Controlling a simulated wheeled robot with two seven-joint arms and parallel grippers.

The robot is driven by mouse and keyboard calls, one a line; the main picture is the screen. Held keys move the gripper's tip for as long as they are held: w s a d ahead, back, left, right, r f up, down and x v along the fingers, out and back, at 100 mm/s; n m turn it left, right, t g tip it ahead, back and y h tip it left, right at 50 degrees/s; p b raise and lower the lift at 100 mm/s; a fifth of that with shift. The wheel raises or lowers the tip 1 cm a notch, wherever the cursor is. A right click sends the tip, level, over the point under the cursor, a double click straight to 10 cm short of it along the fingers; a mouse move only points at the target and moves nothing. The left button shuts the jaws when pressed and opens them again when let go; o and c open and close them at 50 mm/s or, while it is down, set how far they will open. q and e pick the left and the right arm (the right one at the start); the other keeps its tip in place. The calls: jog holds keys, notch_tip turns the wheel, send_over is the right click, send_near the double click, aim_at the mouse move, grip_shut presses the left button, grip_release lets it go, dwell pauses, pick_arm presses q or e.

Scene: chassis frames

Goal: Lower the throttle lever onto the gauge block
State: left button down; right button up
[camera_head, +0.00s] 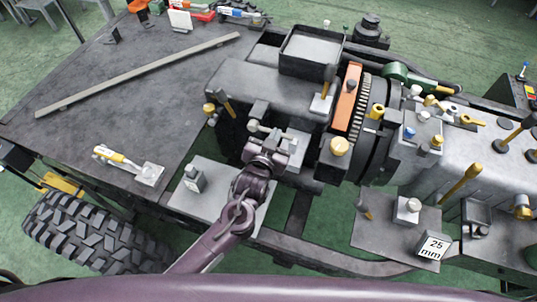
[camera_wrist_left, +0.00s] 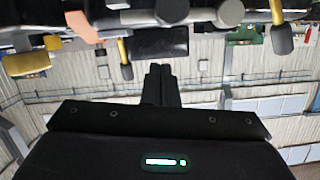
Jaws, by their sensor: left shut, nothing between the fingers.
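My left gripper (camera_head: 270,143) is shut and empty, over the grey engine housing, close to a horizontal pale-grey handle (camera_head: 265,127). In the left wrist view its closed black fingers (camera_wrist_left: 160,85) point towards a dark block and a grey rounded bar (camera_wrist_left: 175,14). I cannot tell for certain which lever is the throttle lever. A block marked "25 mm" (camera_head: 434,246) sits on the lower right, far from the left gripper. A small grey block (camera_head: 193,179) stands on a pale plate just left of the arm. My right gripper is out of view.
A yellow lever (camera_head: 461,183) rises at the right. An orange bar (camera_head: 346,98) lies beside the toothed ring. The dark deck (camera_head: 130,85) at the left has free room.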

pick_arm(q)
jog(key=b+v, duration=0.6)
jog(key=v, duration=0.5)
jog(key=w+d+f+p, duration=0.2)
jog(key=w+f, duration=0.3)
jog(key=w, duration=0.5)
jog(key=shift+f+m+p, duration=0.3)
jog(key=shift+f+p, duration=0.1)
jog(key=shift+p, duration=0.5)
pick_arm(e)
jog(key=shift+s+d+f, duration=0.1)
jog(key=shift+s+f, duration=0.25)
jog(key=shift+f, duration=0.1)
